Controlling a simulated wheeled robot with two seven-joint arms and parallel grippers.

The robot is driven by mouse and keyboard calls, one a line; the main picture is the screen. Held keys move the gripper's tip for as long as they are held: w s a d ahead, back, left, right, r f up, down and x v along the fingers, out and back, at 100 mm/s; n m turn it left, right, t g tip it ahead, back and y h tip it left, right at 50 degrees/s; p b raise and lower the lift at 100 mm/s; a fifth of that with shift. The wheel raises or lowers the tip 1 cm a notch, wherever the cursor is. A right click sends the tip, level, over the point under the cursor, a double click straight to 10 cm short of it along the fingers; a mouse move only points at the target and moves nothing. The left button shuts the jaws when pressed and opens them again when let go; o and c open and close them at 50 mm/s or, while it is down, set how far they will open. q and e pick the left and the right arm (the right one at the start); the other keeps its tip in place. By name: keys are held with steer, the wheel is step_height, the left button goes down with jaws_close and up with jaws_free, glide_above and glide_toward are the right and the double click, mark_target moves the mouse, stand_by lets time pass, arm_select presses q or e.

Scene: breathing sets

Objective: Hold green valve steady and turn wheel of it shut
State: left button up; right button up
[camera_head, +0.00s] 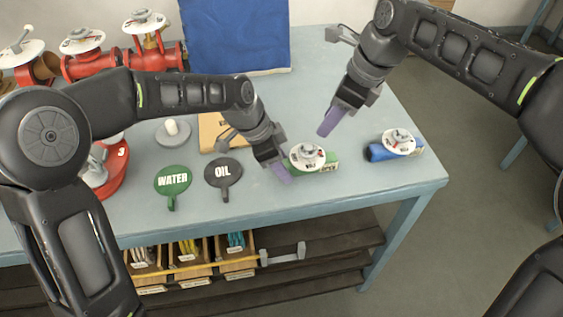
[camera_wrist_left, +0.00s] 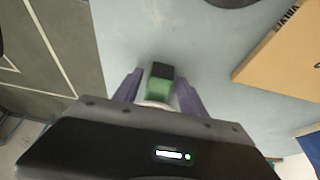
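The green valve (camera_head: 330,166) lies on the blue-grey table near its front right, with a white handwheel (camera_head: 307,155) on top. My left gripper (camera_head: 283,172) is low at the valve's left end. In the left wrist view its two purple fingers stand on either side of the green body (camera_wrist_left: 158,88), with a narrow gap visible on each side. The wheel's edge (camera_wrist_left: 152,103) shows there, mostly hidden by the gripper housing. My right gripper (camera_head: 329,122) is above and behind the valve, pointing down and apart from it. Its fingers overlap in view, so their opening is unclear.
A blue valve (camera_head: 378,152) with a white wheel lies to the right. The WATER tag (camera_head: 173,180) and OIL tag (camera_head: 223,173) lie to the left. A cardboard piece (camera_head: 212,130) lies behind my left wrist. Red pipework (camera_head: 105,64) and a blue panel (camera_head: 236,35) stand at the back.

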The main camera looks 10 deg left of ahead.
arm_select(q)
jaws_close()
stand_by(0.3)
arm_select(e)
steer(key=shift+o, duration=0.2)
